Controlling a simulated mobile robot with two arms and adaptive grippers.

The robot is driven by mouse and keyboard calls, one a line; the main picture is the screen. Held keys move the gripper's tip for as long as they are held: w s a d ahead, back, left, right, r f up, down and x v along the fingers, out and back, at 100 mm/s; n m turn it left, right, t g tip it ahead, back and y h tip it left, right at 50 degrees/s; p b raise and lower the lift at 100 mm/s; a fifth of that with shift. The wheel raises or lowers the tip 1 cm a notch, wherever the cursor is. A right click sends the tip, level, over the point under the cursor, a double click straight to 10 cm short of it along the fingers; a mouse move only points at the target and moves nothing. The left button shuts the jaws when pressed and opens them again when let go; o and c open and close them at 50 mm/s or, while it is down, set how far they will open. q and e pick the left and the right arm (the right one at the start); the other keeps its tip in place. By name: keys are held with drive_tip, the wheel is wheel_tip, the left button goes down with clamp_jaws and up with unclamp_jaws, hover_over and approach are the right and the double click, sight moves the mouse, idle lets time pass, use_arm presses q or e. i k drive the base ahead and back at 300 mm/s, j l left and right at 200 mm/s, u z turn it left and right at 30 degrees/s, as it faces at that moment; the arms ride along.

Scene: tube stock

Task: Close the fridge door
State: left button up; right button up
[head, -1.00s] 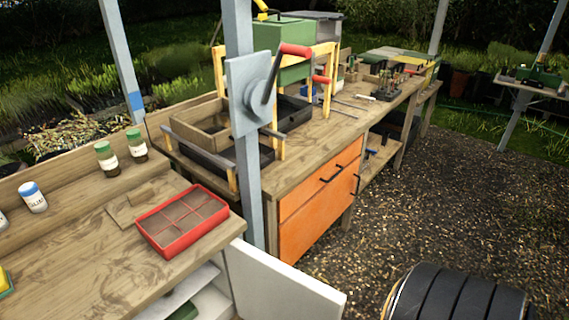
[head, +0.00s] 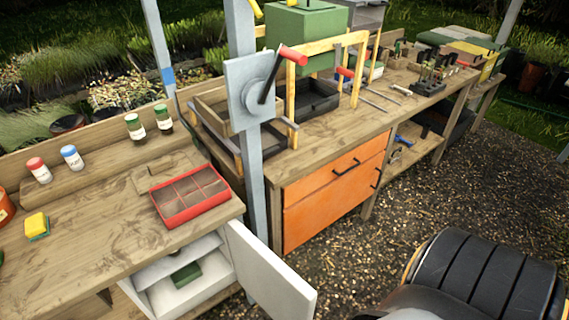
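The white fridge (head: 156,290) stands under the wooden bench at the lower left. Its white door (head: 268,276) is hinged at the right side of the body and stands open, swung out toward the viewer. Inside, a green item (head: 186,274) lies on a shelf. Neither gripper shows in the head view. A dark ribbed part of my own arm or body is at the lower right, apart from the door.
A red divided tray (head: 190,196), jars and a yellow sponge (head: 37,224) are on the bench above the fridge. A grey post with a crank plate (head: 250,90) rises behind the door. An orange drawer cabinet (head: 335,190) stands beyond. Gravel ground (head: 400,225) is open at the right.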

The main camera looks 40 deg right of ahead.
sight(283, 294)
drive_tip(key=l+u, duration=0.15)
drive_tip(key=l, duration=0.3)
drive_tip(key=k+l+u, duration=0.1)
drive_tip(key=l, duration=0.35)
drive_tip(key=l+u, duration=0.15)
drive_tip(key=l, duration=0.3)
drive_tip(key=k+l+u, duration=0.15)
drive_tip(key=l, duration=0.3)
drive_tip(key=i+l+u, duration=0.1)
drive_tip(key=l, duration=0.2)
drive_tip(key=i+l+u, duration=0.1)
drive_tip(key=l, duration=0.25)
drive_tip(key=i+l+u, duration=0.1)
drive_tip(key=l, duration=0.2)
